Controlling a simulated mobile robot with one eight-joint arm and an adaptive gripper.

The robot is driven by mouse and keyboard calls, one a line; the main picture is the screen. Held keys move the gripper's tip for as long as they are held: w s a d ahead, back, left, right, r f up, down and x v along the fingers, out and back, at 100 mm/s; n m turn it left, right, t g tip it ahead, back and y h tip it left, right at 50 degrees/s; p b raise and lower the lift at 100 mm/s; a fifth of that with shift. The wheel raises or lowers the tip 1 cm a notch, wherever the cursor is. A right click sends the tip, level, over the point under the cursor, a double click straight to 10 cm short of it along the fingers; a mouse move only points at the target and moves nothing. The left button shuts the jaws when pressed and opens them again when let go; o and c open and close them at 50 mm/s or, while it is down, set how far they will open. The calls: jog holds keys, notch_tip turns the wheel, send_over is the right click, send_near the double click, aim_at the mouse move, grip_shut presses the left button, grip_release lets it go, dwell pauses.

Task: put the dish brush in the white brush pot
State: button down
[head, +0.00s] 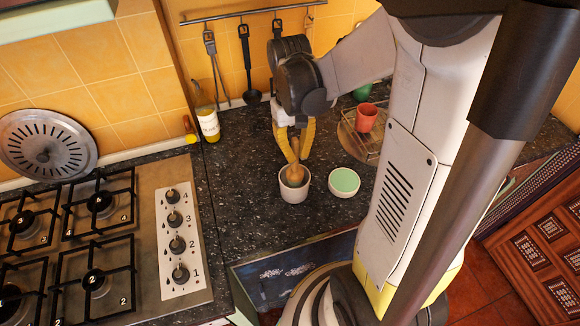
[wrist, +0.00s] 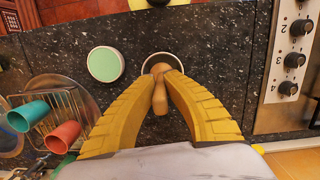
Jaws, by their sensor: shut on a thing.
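The white brush pot (head: 294,194) stands upright on the dark speckled counter. Its pale rim also shows in the wrist view (wrist: 162,54). My gripper (head: 297,160) has yellow fingers pointing down above the pot and is shut on the wooden dish brush (head: 295,174). In the wrist view the brush (wrist: 159,100) sits between the fingertips (wrist: 161,76), its far end overlapping the pot's opening. The brush's lower end appears at or inside the pot mouth; how deep it is I cannot tell. The fingers hide part of the brush.
A white dish with a green inside (head: 344,181) stands close right of the pot. A wire rack (head: 350,140) with a red cup (head: 367,117) is behind it. The gas hob (head: 110,240) is left. Utensils hang at the back wall. Counter left of the pot is clear.

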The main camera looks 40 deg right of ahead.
aim_at(296, 173)
jog(key=shift+f+b, duration=0.6)
jog(key=shift+f, duration=2)
jog(key=shift+f, duration=0.15)
jog(key=c, duration=1.6)
grip_release()
